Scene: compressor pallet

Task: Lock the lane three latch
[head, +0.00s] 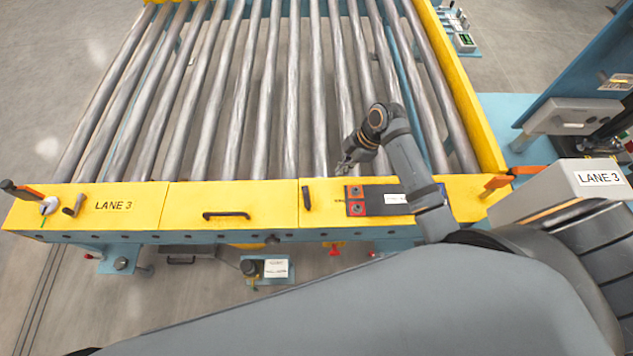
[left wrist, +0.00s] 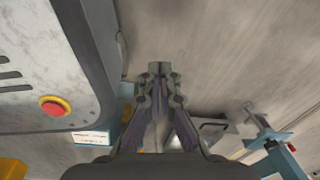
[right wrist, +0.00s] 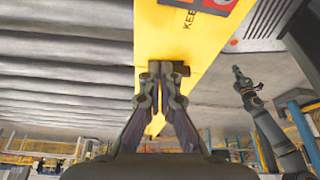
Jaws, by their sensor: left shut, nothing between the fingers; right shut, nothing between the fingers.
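The yellow front beam (head: 140,203) of the roller lane bears a LANE 3 label. An orange lever with a black grip (head: 22,190) and a small dark peg (head: 73,206) sit at its left end. A short black handle (head: 307,197) stands on the middle right of the beam. I cannot tell which part is the latch. My right gripper (head: 345,166) is shut and empty above the beam's back edge, near the black handle; its fingertips (right wrist: 162,70) overlap the beam in the right wrist view. My left gripper (left wrist: 160,70) is shut and empty, outside the head view.
Rollers (head: 265,90) fill the lane behind the beam. A black-and-red panel (head: 375,199) lies on the beam beside my right arm. A horizontal black handle (head: 227,215) sits mid-beam.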

